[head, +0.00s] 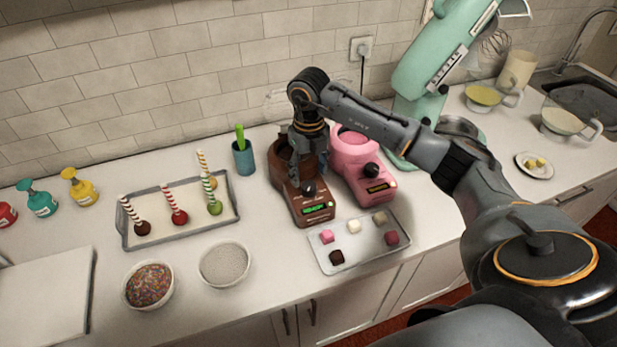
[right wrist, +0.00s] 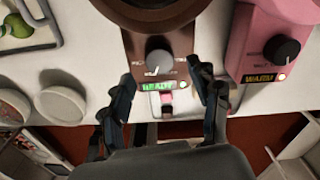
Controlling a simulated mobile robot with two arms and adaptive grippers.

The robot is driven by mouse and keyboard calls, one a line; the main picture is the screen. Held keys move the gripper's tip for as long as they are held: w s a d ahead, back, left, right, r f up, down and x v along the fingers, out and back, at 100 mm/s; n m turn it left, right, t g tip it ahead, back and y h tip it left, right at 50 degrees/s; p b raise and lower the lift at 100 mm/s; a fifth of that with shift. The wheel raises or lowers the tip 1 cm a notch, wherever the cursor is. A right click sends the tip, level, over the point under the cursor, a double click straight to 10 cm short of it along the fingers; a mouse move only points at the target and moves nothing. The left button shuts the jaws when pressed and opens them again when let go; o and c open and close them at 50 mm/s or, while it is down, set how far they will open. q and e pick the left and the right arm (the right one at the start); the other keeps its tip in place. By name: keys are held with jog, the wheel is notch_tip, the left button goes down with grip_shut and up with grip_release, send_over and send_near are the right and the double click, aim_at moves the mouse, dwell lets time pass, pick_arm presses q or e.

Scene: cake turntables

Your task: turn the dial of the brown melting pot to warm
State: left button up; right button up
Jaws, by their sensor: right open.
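The brown melting pot (head: 313,213) stands on the counter. Its front carries a round dial (head: 308,188) above a green-lit display, whose text looks like "READY". In the right wrist view the dial (right wrist: 159,56) shows a pale mark pointing down and slightly left; the labels around it are too small to read. My right gripper (head: 304,160) is over the pot, pointing down. In the right wrist view my open right gripper (right wrist: 160,85) has one finger on each side of the dial and display, with gaps to the dial. My left gripper is not in view.
A pink melting pot (head: 377,187) stands close on the right. A tray of sweets (head: 358,257) lies in front. A tray of cake pops (head: 129,239) and two bowls (head: 224,264) are left. A green mixer (head: 420,75) stands behind right.

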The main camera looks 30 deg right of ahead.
aim_at(309, 185)
notch_tip(309, 185, down, 4)
jog(key=shift+s+r+p, duration=0.1)
jog(key=shift+r+p, duration=0.15)
jog(key=shift+p, duration=0.15)
jog(key=shift+f, duration=0.4)
jog(key=shift+c, duration=0.5)
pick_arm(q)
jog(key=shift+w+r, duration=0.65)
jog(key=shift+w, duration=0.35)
pick_arm(e)
jog(key=c, duration=1.1)
